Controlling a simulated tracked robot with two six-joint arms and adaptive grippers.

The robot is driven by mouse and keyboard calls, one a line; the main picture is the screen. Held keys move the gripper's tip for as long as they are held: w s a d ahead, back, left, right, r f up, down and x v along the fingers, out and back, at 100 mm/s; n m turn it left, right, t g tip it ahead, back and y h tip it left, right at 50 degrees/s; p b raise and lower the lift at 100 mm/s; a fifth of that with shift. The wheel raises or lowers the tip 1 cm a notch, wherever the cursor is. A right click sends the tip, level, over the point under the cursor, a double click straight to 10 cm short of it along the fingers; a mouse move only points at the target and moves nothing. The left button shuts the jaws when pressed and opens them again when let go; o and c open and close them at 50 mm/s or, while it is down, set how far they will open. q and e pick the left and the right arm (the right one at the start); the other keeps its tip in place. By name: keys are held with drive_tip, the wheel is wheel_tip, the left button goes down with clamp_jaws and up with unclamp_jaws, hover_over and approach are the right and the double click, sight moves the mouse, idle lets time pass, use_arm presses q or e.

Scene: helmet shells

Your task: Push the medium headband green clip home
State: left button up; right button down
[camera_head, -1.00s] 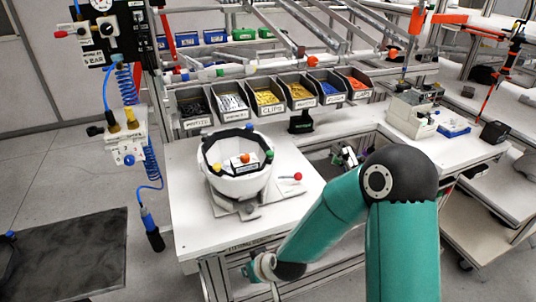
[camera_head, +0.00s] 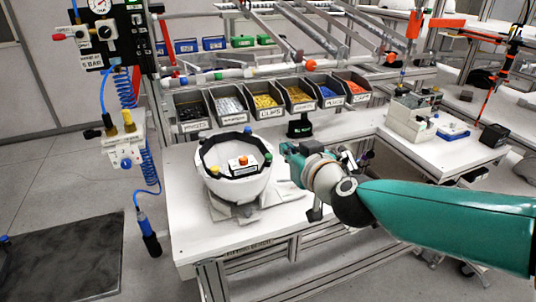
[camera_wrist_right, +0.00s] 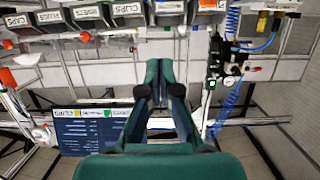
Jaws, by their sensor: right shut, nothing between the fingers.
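A white helmet shell (camera_head: 237,187) sits open side up on a grey fixture on the bench, with a black headband (camera_head: 205,158) inside its rim. The green clip (camera_head: 268,157) is at the right of the rim, a blue clip (camera_head: 248,130) at the back and a yellow one (camera_head: 216,172) at the front left. How deep the green clip sits is too small to tell. My right gripper (camera_head: 288,150) is shut and empty, just right of the green clip, apparently apart from it. Its fingers (camera_wrist_right: 162,75) show in the wrist view, without the shell. My left gripper is not in view.
Several labelled parts bins (camera_head: 265,104) stand along the back of the bench. A small white block with an orange button (camera_head: 244,159) shows within the shell opening. The bench top (camera_head: 190,225) is clear at the front left. A blue air hose (camera_head: 152,185) hangs at the left.

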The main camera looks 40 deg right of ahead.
drive_tip(key=b, duration=0.2)
hover_over(269, 156)
wheel_tip(269, 156, down, 3)
drive_tip(key=shift+s+a+f+b, duration=0.1)
drive_tip(key=shift+s+f+b, duration=0.15)
drive_tip(key=shift+f+b, duration=0.45)
drive_tip(key=shift+s+f+b, duration=0.25)
drive_tip(key=shift+f, duration=0.8)
